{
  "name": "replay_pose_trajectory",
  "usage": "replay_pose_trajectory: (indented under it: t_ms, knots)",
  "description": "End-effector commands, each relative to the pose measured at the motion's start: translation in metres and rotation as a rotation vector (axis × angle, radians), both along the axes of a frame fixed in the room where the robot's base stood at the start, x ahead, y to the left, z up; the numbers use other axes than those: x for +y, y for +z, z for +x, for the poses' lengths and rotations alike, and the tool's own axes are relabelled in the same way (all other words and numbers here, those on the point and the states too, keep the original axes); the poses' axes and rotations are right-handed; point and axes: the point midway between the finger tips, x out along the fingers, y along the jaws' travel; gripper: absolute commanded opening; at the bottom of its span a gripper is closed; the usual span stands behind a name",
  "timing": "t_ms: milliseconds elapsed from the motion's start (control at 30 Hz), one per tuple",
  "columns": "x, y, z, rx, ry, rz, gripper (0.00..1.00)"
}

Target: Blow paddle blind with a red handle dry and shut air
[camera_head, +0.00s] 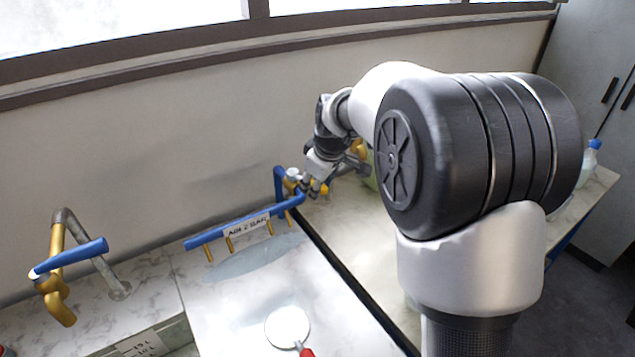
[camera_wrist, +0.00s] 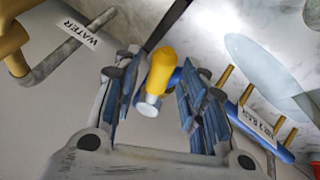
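The paddle blind (camera_head: 288,325), a pale round disc with a red handle (camera_head: 306,351), lies on the marble worktop. The blue air pipe (camera_head: 205,241) with several brass nozzles and a label reading AIR 2 BAR stands behind it; it also shows in the wrist view (camera_wrist: 244,119). A pale blue patch (camera_head: 262,256) lies below the nozzles. My gripper (camera_head: 313,188) is at the air pipe's far right end. In the wrist view my gripper (camera_wrist: 160,112) is open, its fingers either side of a yellow valve handle (camera_wrist: 160,72) with a pale end. Contact is not clear.
A brass tap with a blue lever (camera_head: 75,257) stands at the left. A WATER label (camera_wrist: 82,33) shows in the wrist view. A dark gap (camera_head: 345,278) runs right of the worktop. A blue-capped bottle (camera_head: 590,158) stands far right. The wall is close behind.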

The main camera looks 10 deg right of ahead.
Motion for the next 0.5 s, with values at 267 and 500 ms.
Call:
replay_pose_trajectory:
  t_ms: [267,500]
  knots:
    - [-0.0001,0.0,-0.0002,0.0,0.0,0.0,0.18]
    - [0.0,-0.0001,-0.0004,0.001,0.0,-0.001,0.02]
